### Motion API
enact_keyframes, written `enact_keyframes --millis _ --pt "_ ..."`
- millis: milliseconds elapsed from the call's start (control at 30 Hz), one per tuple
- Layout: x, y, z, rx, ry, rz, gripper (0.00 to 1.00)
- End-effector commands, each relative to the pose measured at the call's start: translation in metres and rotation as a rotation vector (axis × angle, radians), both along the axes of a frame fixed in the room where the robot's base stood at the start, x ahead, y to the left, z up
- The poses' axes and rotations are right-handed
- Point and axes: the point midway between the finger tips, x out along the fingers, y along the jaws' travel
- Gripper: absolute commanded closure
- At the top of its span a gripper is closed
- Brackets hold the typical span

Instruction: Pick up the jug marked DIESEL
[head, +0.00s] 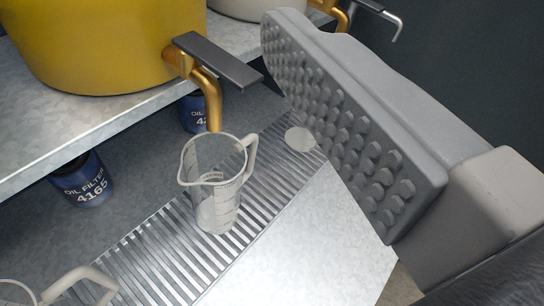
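A clear measuring jug (205,205) with a grey handle on its right stands upright on a slatted drip grate (150,262), under a brass tap (208,95). The small mark on its side is too small to read. A second jug (18,292) with a pale handle is cut off at the bottom left; no marking shows on it. I cannot tell which jug is marked DIESEL. One studded grey finger of my gripper (350,125) fills the right, with its inner face bare. The other finger is out of view. The gripper is apart from the jugs and appears empty.
A yellow tank (105,45) stands on a metal shelf (60,125); its tap has a dark lever (218,60) above the jug. Blue oil filters (85,182) sit under the shelf. A pale vessel (255,8) and another tap (385,15) are behind. The bench (320,245) right of the grate is clear.

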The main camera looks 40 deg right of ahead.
Motion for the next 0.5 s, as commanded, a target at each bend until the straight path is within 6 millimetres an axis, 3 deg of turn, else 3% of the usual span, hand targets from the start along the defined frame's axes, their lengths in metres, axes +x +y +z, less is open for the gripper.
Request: enact_keyframes --millis 33,200,400,500 --pt "0.009 -0.021 -0.037 -0.014 0.006 -0.015 0.05" --pt "0.024 -0.062 -0.131 -0.043 -0.027 0.001 0.05" --pt "0.017 -0.078 -0.225 0.004 -0.083 0.072 0.05" --pt "0.009 -0.077 -0.254 0.042 -0.114 0.105 0.05"
